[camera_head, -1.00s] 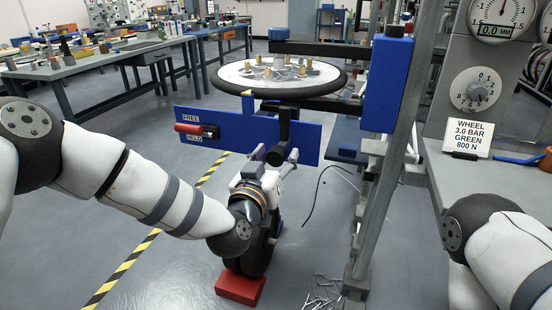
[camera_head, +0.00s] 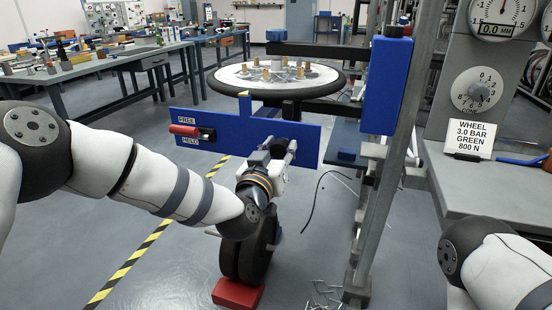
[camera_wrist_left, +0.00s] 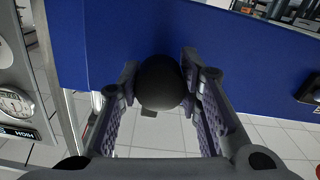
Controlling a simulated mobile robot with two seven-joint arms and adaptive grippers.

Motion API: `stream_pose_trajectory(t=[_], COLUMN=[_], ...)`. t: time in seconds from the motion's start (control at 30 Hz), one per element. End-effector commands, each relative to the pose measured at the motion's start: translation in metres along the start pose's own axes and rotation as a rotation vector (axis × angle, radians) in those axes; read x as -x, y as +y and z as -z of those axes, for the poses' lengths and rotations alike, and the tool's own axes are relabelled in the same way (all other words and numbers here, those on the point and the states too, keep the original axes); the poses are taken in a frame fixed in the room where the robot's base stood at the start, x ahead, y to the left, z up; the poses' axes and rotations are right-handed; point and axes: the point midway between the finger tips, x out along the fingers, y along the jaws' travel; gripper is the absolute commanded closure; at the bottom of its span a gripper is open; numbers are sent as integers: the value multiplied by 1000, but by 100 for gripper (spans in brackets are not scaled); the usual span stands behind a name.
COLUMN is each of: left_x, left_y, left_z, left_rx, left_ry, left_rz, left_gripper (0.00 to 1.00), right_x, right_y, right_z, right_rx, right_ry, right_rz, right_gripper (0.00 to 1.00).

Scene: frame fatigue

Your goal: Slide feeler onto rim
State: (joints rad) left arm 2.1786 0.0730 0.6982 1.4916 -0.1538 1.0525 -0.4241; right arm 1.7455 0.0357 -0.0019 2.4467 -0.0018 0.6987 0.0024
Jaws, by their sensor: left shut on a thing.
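The wheel (camera_head: 222,80) lies flat, its dark tyre around a pale disc. The contact between feeler and rim is too small to tell. My left gripper (camera_head: 281,148) is at the plate's front, right of its middle. In the left wrist view its fingers are shut on a round black knob (camera_wrist_left: 160,82) in front of the blue plate. My right arm shows at the lower right, but its gripper is out of view.
A red-handled lever (camera_head: 185,130) sits between FREE and HELD labels on the plate. A metal upright (camera_head: 385,200) and blue box (camera_head: 388,85) stand right. A gauge console (camera_head: 485,100) is beyond. A red block (camera_head: 238,294) and loose metal pieces lie on the floor.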

Motion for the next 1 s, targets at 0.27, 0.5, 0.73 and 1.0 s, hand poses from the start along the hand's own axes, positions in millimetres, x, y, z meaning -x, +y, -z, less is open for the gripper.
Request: stream_pose_trajectory(t=[0.27, 0.5, 0.73, 1.0], left_x=[-1, -1, 9, 79], left_y=[0, 0, 0, 1], left_z=[2, 2, 1, 1], left_rx=[0, 0, 0, 0], left_ry=[0, 0, -3, -3], left_rz=[1, 1, -1, -2], left_gripper=[64, 47, 47, 47], right_x=[1, 1, 1, 1], right_y=[0, 0, 0, 0], right_z=[0, 0, 0, 0], right_rx=[0, 0, 1, 0], right_ry=[1, 2, 2, 2], right_rz=[0, 0, 0, 0], right_gripper=[60, 60, 60, 60])
